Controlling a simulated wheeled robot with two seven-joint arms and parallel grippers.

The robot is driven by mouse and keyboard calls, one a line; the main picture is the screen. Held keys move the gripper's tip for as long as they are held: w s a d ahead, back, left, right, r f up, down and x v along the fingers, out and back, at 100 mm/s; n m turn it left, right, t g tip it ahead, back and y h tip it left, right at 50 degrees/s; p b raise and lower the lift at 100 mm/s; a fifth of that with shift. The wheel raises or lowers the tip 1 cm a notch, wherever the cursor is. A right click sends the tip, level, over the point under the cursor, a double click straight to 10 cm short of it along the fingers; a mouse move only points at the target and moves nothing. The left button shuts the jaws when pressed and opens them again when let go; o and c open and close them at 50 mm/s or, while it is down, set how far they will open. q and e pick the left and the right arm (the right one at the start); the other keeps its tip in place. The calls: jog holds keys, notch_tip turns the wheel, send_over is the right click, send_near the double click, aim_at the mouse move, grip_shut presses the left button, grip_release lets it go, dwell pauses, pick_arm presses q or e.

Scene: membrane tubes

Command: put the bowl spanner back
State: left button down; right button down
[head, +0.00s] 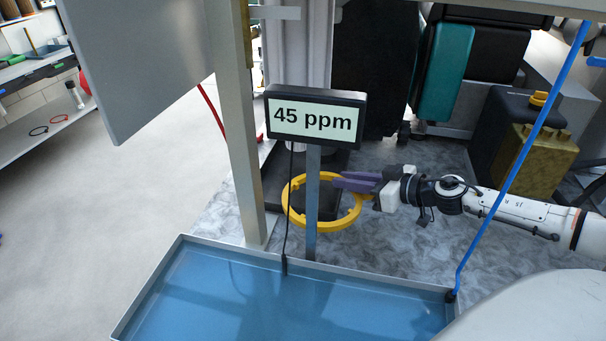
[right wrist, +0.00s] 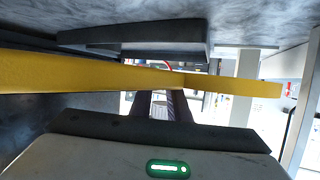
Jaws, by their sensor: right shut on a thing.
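The bowl spanner (head: 340,226) is a yellow ring with inward lugs, in the middle of the head view. My right gripper (head: 346,182), with purple fingers, comes in from the right and is shut on its right side. The ring is held roughly level behind the post of the ppm display, which crosses in front of it. In the right wrist view the spanner (right wrist: 90,78) is a yellow bar across the picture, hiding part of the fingers. My left gripper is not in view. I cannot make out a holder for the spanner.
The "45 ppm" display (head: 313,119) stands on a thin post with a hanging cable. A tray of blue water (head: 180,262) is in front. A metal upright (head: 236,150) is left of the spanner. A blue hose (head: 520,140) and a brass-coloured canister (head: 535,150) are at right.

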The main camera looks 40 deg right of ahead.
jog(key=w+a, duration=0.1)
jog(key=w, duration=0.3)
jog(key=w+a+p, duration=0.1)
jog(key=w, duration=0.4)
jog(key=w+a, duration=0.1)
jog(key=w, duration=0.3)
jog(key=shift+w+a+p, duration=0.3)
jog(key=shift+a+p, duration=0.05)
jog(key=shift+a, duration=0.05)
jog(key=shift+w, duration=0.1)
notch_tip(320, 180, down, 4)
jog(key=b, duration=0.3)
jog(key=shift+r, duration=0.2)
jog(key=shift+f, duration=0.4)
jog(key=c, duration=1.7)
grip_release()
jog(key=shift+o, duration=0.2)
jog(key=shift+r, duration=0.1)
